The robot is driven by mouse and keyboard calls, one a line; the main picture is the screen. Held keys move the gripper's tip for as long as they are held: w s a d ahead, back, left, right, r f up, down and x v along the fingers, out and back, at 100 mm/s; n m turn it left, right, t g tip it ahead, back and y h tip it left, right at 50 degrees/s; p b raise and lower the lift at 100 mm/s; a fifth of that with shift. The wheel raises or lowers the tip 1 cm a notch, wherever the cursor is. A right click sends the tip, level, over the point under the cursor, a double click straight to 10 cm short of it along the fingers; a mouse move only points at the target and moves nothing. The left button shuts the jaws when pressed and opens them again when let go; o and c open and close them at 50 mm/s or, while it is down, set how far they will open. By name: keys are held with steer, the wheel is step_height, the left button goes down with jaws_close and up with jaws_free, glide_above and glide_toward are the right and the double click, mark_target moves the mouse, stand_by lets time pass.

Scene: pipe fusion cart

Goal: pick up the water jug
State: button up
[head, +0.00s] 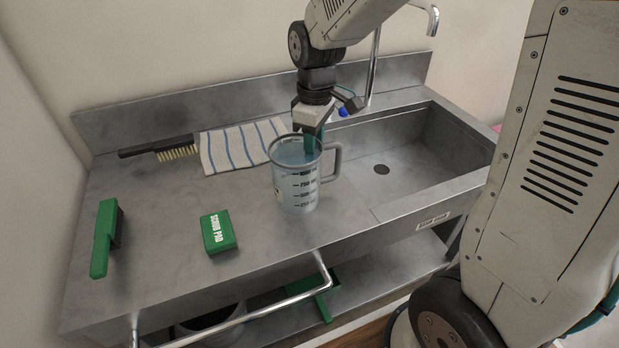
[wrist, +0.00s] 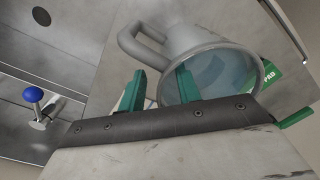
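The water jug (head: 297,190) stands upright on the steel counter, a clear grey-blue measuring jug with dark volume marks and its handle to the right. My gripper (head: 312,145) points down at the jug's rear rim. In the wrist view, the green fingers of my gripper (wrist: 160,82) are spread apart. One finger overlaps the opening of the jug (wrist: 208,68), and the other is outside it, below the handle. I cannot tell whether either finger touches the wall.
A green scrub pad (head: 219,232), a green brush (head: 105,238), a striped towel (head: 240,147) and a black-handled brush (head: 158,147) lie on the counter left of the jug. The sink (head: 400,160) is to the right. A blue-topped knob (wrist: 33,94) stands behind the jug.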

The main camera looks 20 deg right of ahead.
steer(key=shift+f, duration=1.3)
jaws_close()
stand_by(0.4)
